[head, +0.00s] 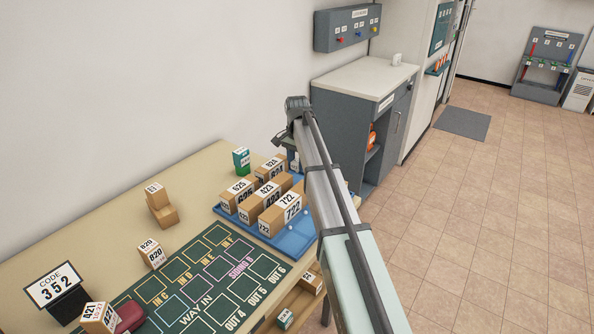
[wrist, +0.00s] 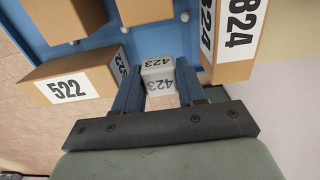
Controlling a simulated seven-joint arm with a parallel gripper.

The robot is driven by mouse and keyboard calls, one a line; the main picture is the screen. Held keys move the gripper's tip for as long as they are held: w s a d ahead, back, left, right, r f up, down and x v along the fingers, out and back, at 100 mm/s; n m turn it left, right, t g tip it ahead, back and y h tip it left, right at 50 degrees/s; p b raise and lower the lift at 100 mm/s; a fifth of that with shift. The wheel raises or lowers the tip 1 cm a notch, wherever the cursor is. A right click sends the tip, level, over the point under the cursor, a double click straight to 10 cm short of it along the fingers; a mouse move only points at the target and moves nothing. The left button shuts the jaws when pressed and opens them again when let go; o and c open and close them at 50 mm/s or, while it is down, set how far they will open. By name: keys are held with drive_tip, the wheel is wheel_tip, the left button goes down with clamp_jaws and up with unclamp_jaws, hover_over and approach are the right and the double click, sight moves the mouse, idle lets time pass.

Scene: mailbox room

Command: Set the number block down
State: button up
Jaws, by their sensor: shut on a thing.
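In the wrist view, my gripper (wrist: 158,88) is shut on a small pale number block (wrist: 158,75) marked 423. The block sits between the two blue fingers, over or beside a blue tray (wrist: 110,37); I cannot tell whether it touches it. Cardboard boxes marked 522 (wrist: 70,88) and 824 (wrist: 236,35) stand to either side. In the head view, my arm reaches past the right end of the table and mostly hides the gripper. The blue tray (head: 284,246) bears several numbered boxes, including one marked 423 (head: 268,199); the held block is not clearly visible there.
A green box (head: 241,160) stands behind the tray. Left of it are a dark green marked mat (head: 205,285), an 820 block (head: 150,253), a stepped brown block (head: 160,205) and a CODE 352 sign (head: 54,285). A grey cabinet (head: 345,115) stands behind my arm.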

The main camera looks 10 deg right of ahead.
sight(297, 170)
drive_tip(key=shift+f, duration=1.65)
drive_tip(key=shift+f, duration=0.15)
drive_tip(key=o, duration=1)
wheel_tip(297, 170, up, 12)
drive_tip(key=shift+r, duration=0.15)
